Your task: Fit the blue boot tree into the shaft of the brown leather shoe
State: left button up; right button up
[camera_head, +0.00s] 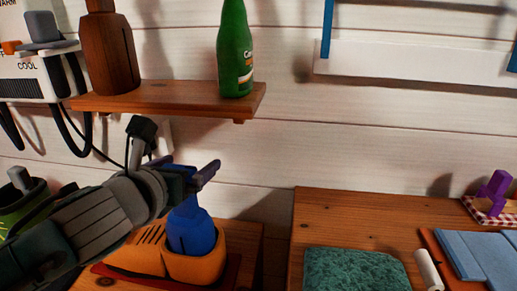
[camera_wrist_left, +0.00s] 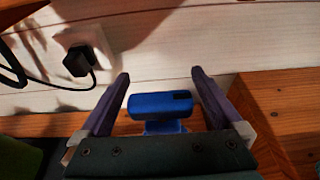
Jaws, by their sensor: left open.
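The brown leather shoe (camera_head: 145,254) is orange-brown with dark slits and stands on a dark red mat (camera_head: 222,279) at the lower left of the head view. The blue boot tree (camera_head: 190,232) stands upright in its shaft, with the lower end hidden inside. My left gripper (camera_head: 192,164) is over the top of the boot tree and partly covers it. In the left wrist view my left gripper (camera_wrist_left: 160,74) is open, with the blue boot tree's top bar (camera_wrist_left: 160,104) between its fingers and gaps on both sides. My right gripper is not in view.
A wooden shelf (camera_head: 165,98) above holds a brown bottle (camera_head: 108,55) and a green bottle (camera_head: 235,55). A green shoe (camera_head: 25,208) is at the far left. A wooden table (camera_head: 350,215) at right bears a green mat (camera_head: 355,270) and a purple piece (camera_head: 494,190).

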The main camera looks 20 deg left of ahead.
pick_arm(q)
jog(key=s+d+r+n+g+y+p, duration=0.1)
jog(key=s+r+n+g+p, duration=0.15)
jog(key=s+n, duration=0.95)
jog(key=s+d+f+n+g+h, duration=0.2)
jog(key=s+d+n+g, duration=0.2)
jog(key=s+n, duration=0.5)
jog(key=s+d+f+n+g+h, duration=0.15)
jog(key=s+d+n+g, duration=0.35)
jog(key=n, duration=0.5)
jog(key=w+a+r+p+v, duration=0.1)
jog(key=w+p+v, duration=0.2)
jog(key=p+v, duration=1.4)
jog(key=w+a+r+p+v, duration=0.1)
jog(key=w+p+v, duration=0.3)
jog(key=p+v, duration=1.2)
jog(key=w+a+p+v, duration=0.1)
jog(key=w+p+v, duration=0.2)
jog(key=p+v, duration=1.4)
jog(key=shift+w+r+t+h+p, duration=0.35)
jog(key=shift+r+t+h+p, duration=0.1)
jog(key=shift+r+p, duration=0.3)
